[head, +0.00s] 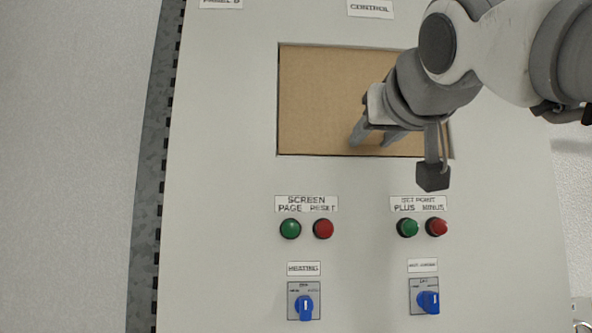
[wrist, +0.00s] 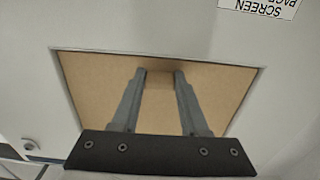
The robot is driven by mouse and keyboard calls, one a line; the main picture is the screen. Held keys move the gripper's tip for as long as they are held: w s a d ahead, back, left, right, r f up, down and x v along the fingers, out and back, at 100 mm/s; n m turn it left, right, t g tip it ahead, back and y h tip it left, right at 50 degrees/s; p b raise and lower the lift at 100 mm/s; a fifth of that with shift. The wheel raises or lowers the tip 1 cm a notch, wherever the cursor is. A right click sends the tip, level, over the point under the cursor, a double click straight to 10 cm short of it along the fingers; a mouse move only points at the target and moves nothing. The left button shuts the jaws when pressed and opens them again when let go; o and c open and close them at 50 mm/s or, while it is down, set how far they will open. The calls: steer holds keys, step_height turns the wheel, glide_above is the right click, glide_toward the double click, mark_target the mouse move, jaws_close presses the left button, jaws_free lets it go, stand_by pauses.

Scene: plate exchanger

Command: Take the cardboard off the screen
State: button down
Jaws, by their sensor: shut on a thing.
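The brown cardboard (head: 325,100) fills the rectangular screen opening in the upper part of the control panel. It also shows in the wrist view (wrist: 215,85), with a small raised cardboard tab (wrist: 160,80) near its middle. My gripper (head: 372,140) is in front of the right half of the cardboard in the head view. In the wrist view its two fingers (wrist: 160,73) reach to the cardboard and are shut on the tab, one on each side. The screen itself is hidden behind the cardboard. My arm covers the cardboard's upper right part in the head view.
Below the opening are green (head: 290,229) and red (head: 323,229) buttons under a screen label (head: 306,204), and another such pair on the right. Two blue rotary switches (head: 304,306) (head: 428,301) sit lower. The panel's left edge (head: 160,180) is dark. Grey wall lies left.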

steer(key=shift+s, duration=0.75)
stand_by(0.4)
steer(key=shift+s+b, duration=0.4)
steer(key=shift+s, duration=0.25)
steer(key=s+b, duration=0.1)
steer(key=s, duration=1.1)
stand_by(0.8)
stand_by(0.6)
